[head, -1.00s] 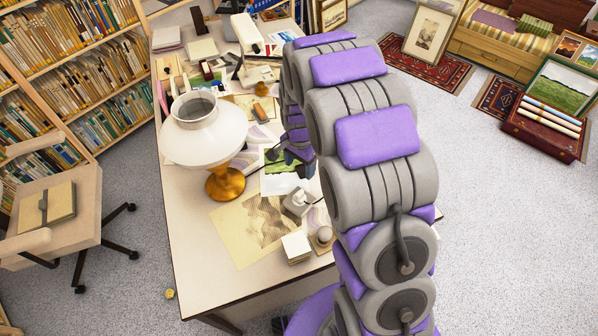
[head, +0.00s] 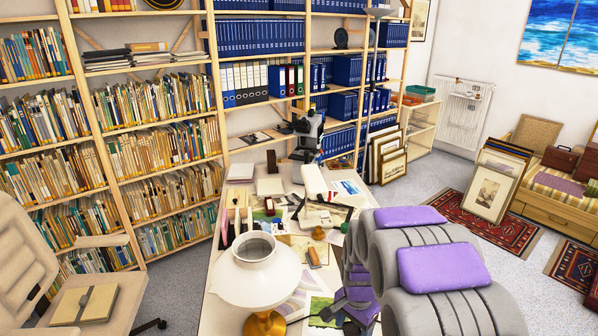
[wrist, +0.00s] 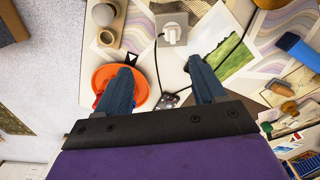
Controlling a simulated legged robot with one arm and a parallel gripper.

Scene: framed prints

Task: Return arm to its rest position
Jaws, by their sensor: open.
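My arm (head: 445,268), in grey and purple segments, reaches from the lower right over the desk in the head view. The end of it is partly hidden behind its own thick segments. In the wrist view my gripper (wrist: 163,78) has two dark blue fingers spread well apart with nothing held between them. It hangs above the desktop, over an orange round dish (wrist: 102,78) and a small dark metal piece (wrist: 168,101). A green landscape print (wrist: 228,48) lies on the right, beyond the right finger.
A white lamp (head: 255,272) with a brass base stands on the cluttered desk, left of my arm. A microscope (head: 306,135) stands at the desk's far end. A chair (head: 60,270) is at left, bookshelves line the back, and framed prints (head: 492,185) lean at right.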

